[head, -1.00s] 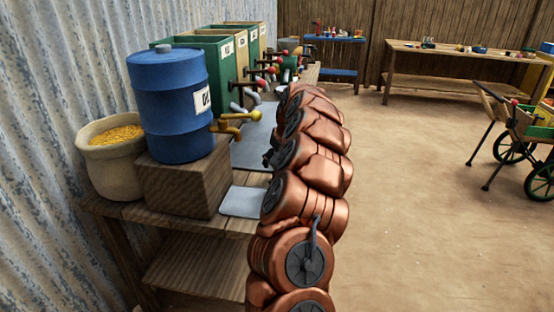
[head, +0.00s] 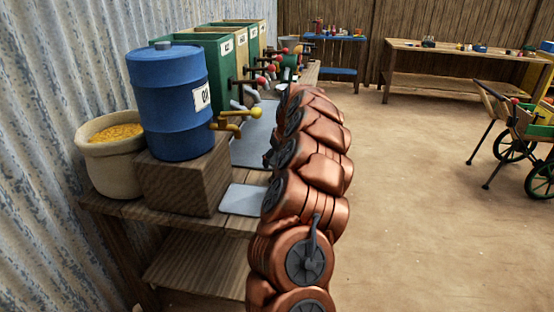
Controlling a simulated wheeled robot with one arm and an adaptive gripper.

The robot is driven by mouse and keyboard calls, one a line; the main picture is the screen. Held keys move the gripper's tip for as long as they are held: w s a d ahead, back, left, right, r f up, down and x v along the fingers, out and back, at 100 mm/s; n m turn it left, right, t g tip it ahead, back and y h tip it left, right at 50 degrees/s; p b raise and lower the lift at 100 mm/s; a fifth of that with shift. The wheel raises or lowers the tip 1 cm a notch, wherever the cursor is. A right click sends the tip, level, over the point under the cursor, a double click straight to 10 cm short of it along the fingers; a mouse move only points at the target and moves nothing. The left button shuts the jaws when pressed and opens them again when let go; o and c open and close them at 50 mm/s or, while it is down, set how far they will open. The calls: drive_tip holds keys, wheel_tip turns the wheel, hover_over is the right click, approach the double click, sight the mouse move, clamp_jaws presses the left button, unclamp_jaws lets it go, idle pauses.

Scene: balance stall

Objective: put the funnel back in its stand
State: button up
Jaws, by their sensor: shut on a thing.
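My gripper (head: 269,158) shows only as a small dark part at the left edge of my copper-coloured arm, over the bench. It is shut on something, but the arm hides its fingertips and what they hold. I cannot make out the funnel or its stand in the head view.
A blue drum (head: 168,100) with a yellow-knobbed tap stands on a wooden block (head: 183,180), next to a sack of yellow grain (head: 107,165). Green bins (head: 212,68) with red-knobbed taps stand behind. A grey plate (head: 241,201) lies on the bench.

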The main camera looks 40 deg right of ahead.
sight(277, 158)
drive_tip(key=shift+f, duration=0.2)
drive_tip(key=o, duration=0.9)
drive_tip(key=shift+r, duration=0.15)
drive_tip(key=shift+r+p, duration=0.7)
drive_tip(key=shift+r, duration=2.65)
